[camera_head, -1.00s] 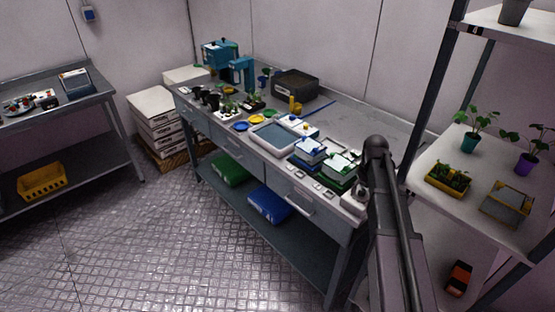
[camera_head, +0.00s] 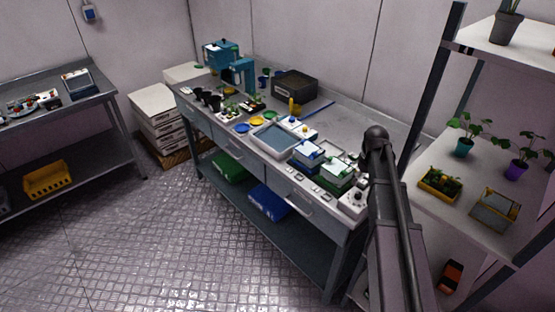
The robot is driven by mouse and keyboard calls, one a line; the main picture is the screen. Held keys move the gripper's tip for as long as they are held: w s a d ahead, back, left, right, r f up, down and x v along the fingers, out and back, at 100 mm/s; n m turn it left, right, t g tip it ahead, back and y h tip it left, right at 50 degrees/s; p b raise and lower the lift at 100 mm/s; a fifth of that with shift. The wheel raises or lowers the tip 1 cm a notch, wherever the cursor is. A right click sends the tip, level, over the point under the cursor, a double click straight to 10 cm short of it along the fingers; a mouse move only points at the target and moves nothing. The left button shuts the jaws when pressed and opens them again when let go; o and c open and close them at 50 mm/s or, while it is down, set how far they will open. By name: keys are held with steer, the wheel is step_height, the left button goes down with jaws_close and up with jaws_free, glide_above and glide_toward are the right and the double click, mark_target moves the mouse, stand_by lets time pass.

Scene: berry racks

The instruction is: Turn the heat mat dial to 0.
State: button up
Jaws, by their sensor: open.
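A white box with a dark round dial (camera_head: 356,197) stands at the near right end of the long workbench, partly hidden by my arm. A flat grey-blue panel in a pale frame (camera_head: 263,146) lies mid-bench. Beside it is a white box with small blue and yellow parts (camera_head: 302,128). I cannot tell for certain which dial belongs to the heat mat, and no dial setting is readable. My arm rises from the lower right to a dark joint over the bench's right end. My gripper is not visible.
Small blue-topped and green-based boxes (camera_head: 337,173) stand between the panel and the white dial box. A dark box (camera_head: 295,86) sits at the back of the bench. A shelf rack with potted plants (camera_head: 463,147) stands close on the right. The floor in front is clear.

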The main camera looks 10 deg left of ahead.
mark_target(359, 194)
steer(key=shift+r+p, duration=3.6)
steer(key=shift+r, duration=0.3)
steer(key=a+f+n+t+h+b, duration=0.2)
steer(key=a+n+b, duration=0.2)
steer(key=a, duration=1.1)
steer(key=a+f+n+t+h+b, duration=0.2)
steer(key=a+n, duration=0.5)
steer(key=a, duration=0.8)
steer(key=shift+w+f+n+t+h+b, duration=0.3)
steer(key=shift+w+f+n+b, duration=0.1)
steer(key=shift+b, duration=0.45)
steer(key=s+d+f+m+g+y, duration=0.1)
steer(key=s+d+m+g+y, duration=0.1)
steer(key=s+d+m, duration=0.6)
steer(key=s+d+f+m+g+y, duration=0.2)
steer(key=s+d+m, duration=0.6)
steer(key=d, duration=1.2)
steer(key=s, duration=0.4)
steer(key=shift+s+d+g, duration=0.3)
steer(key=shift+s+d, duration=0.1)
